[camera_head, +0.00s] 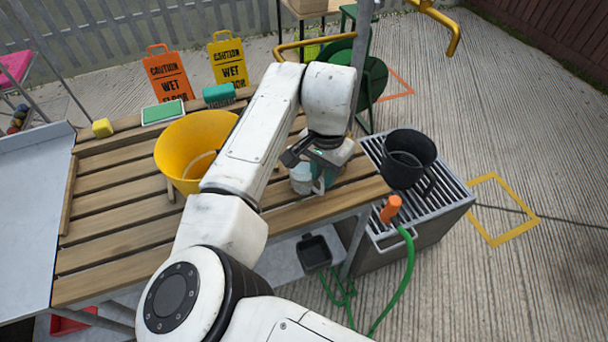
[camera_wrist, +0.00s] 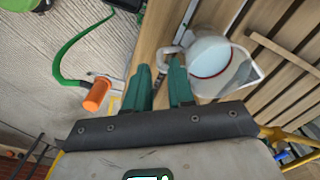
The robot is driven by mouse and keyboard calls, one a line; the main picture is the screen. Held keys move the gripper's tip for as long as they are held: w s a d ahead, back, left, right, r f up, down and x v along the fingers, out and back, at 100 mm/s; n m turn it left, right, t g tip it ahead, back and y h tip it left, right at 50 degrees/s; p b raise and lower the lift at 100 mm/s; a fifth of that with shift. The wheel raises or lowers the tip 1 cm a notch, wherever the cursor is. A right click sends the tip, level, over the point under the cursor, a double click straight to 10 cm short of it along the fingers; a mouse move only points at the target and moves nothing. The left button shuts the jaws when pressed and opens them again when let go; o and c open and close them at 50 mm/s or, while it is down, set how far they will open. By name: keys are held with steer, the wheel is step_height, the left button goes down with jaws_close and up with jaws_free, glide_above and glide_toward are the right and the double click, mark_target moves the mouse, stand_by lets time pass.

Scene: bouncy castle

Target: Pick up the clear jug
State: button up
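The clear jug (camera_head: 300,182) stands on the slatted wooden table, partly behind my gripper (camera_head: 322,176) in the head view. In the wrist view the jug (camera_wrist: 222,66) is right of the fingers, with its round mouth showing and its handle (camera_wrist: 165,58) pointing left. My gripper (camera_wrist: 160,72) has two green fingers with a clear gap between them, so it is open. The handle shows at the gap between the fingertips, close to the right finger. I cannot tell whether a finger touches it.
A yellow bucket (camera_head: 184,150) stands left of the jug on the table (camera_head: 110,200). A black bucket (camera_head: 408,160) sits on a grated metal stand (camera_head: 452,196) to the right. An orange hose nozzle (camera_head: 391,208) with a green hose is near the table's right edge.

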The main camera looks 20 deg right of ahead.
mark_target(322, 189)
steer(key=shift+f, duration=2.95)
jaws_close()
